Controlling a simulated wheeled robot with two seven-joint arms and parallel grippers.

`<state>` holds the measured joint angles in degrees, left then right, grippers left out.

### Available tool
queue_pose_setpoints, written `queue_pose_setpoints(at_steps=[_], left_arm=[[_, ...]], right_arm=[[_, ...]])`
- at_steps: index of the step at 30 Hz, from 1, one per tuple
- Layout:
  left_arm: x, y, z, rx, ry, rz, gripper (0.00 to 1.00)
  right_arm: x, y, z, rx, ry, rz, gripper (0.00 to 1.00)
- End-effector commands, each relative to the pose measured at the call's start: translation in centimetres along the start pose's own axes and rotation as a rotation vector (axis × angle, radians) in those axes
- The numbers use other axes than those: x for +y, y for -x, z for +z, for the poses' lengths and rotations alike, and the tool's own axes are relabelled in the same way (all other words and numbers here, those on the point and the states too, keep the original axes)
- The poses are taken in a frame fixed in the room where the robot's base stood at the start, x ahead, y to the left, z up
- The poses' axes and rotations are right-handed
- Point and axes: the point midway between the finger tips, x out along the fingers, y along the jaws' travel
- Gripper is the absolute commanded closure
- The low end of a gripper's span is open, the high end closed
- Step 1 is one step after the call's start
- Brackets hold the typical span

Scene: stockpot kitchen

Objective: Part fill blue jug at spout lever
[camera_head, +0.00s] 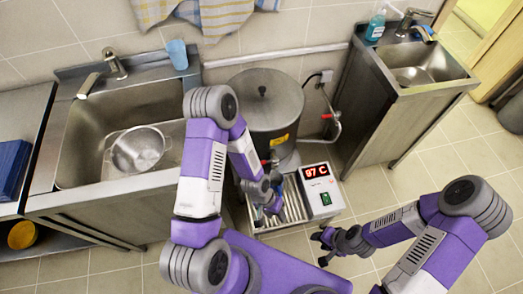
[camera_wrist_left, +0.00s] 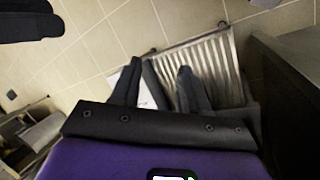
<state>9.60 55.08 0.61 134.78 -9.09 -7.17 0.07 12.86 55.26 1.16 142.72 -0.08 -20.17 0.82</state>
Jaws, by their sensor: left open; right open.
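My left gripper (camera_head: 270,207) is in front of the pot, over the slatted drip tray (camera_head: 291,203). In the left wrist view its fingers (camera_wrist_left: 161,88) are apart with nothing seen between them, and the tray (camera_wrist_left: 214,62) lies beyond. My right gripper (camera_head: 320,247) is open and empty, right of the tray's front. My left arm partly hides the spout area.
A box with a red display (camera_head: 317,172), reading about 87 C, sits right of the tray. The left sink (camera_head: 88,150) holds a steel colander (camera_head: 138,149). A second sink (camera_head: 411,66) with a soap bottle (camera_head: 376,24) stands right. Tiled floor is free at lower right.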

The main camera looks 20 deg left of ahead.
Motion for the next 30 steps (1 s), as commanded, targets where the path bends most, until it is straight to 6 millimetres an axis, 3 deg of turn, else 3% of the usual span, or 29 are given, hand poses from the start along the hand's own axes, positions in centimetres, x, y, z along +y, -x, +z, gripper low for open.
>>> queue_pose_setpoints(at_steps=[3,7,12,15,18,21,30], left_arm=[[-0.5,-0.3,-3.6,-0.087,-0.255,-0.054,0.55],[-2.8,1.2,-7.8,-0.202,-0.513,-0.210,0.55],[-5.8,5.4,-13.7,-0.321,-0.724,-0.482,0.55],[-6.8,8.0,-16.2,-0.362,-0.778,-0.613,0.55],[-7.4,9.8,-17.6,-0.387,-0.800,-0.698,0.55],[-7.9,10.4,-18.2,-0.399,-0.807,-0.735,0.55],[-11.2,7.4,-17.9,-0.405,-0.805,-0.737,0.55]], right_arm=[[0.4,-0.9,0.0,-0.001,-0.001,0.001,0.57],[0.7,-1.6,0.0,-0.001,-0.001,0.001,0.57],[0.9,-2.4,-0.1,0.000,-0.001,0.001,0.57],[1.0,-2.6,-0.1,0.000,-0.001,0.000,0.57],[1.1,-2.7,-0.1,0.000,-0.001,0.000,0.57],[1.1,-2.9,-0.1,0.000,-0.001,0.000,0.57],[1.6,-4.1,-0.2,0.000,-0.001,0.000,0.57]])
